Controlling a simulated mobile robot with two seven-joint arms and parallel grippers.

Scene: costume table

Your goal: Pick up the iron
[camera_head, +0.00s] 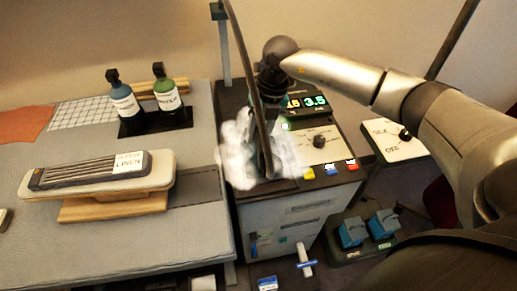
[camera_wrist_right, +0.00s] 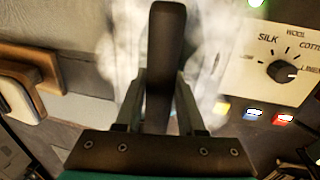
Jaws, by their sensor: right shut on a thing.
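The iron (camera_head: 262,148) is dark and partly hidden by white steam. It is at the control station, left of its dial, and I cannot tell whether it still touches the surface. My right gripper (camera_head: 271,86) is above it, reached by the arm from the right, and is shut on it. In the right wrist view the iron's dark handle (camera_wrist_right: 166,60) stands between the two fingers of my right gripper (camera_wrist_right: 162,88). The steam hides most of the iron's body. My left gripper is not in view.
The control station (camera_head: 322,148) has a lit display, a dial and coloured buttons. A dark cord (camera_head: 239,45) rises beside the iron. Blue pedals (camera_head: 352,232) sit low at right.

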